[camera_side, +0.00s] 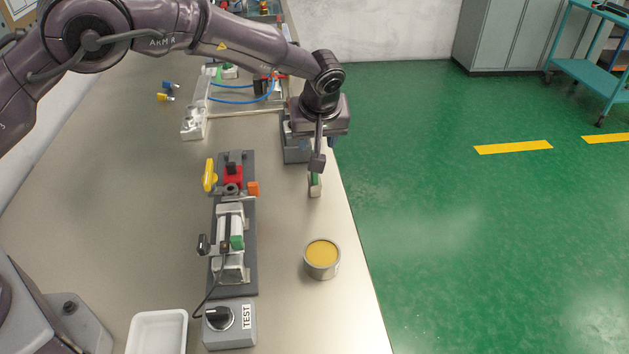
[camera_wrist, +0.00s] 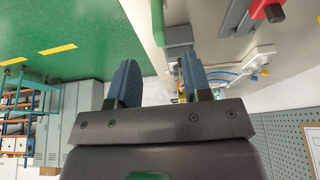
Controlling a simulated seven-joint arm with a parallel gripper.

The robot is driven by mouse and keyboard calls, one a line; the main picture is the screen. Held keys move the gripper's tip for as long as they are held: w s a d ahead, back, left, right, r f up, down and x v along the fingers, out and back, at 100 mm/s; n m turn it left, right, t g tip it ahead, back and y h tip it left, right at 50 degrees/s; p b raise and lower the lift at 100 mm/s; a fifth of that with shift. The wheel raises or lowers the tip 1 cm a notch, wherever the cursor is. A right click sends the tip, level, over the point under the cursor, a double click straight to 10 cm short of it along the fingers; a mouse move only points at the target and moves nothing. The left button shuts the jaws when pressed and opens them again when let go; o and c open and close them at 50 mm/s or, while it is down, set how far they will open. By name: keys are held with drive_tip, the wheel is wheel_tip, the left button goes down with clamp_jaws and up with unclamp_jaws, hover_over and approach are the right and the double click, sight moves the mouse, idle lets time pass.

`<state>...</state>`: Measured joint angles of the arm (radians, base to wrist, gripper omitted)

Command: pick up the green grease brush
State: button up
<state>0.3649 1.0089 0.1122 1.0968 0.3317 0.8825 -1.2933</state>
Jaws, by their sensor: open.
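A small green and pale thing, which looks like the grease brush (camera_side: 315,185), is near the right edge of the bench in the side view.
An open tin of yellow grease (camera_side: 322,254) stands near the bench's right edge. Left of it is a dark fixture (camera_side: 249,270) with red, yellow and orange parts, and a TEST switch box (camera_side: 240,335). A white tray (camera_side: 158,318) sits at the front. A grey block (camera_side: 294,154) is by my gripper.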

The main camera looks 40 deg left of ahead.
drive_tip(key=x, duration=0.9)
drive_tip(key=shift+w+a+f, duration=0.1)
drive_tip(key=shift+a+f, duration=0.05)
drive_tip(key=shift+f, duration=0.25)
clamp_jaws()
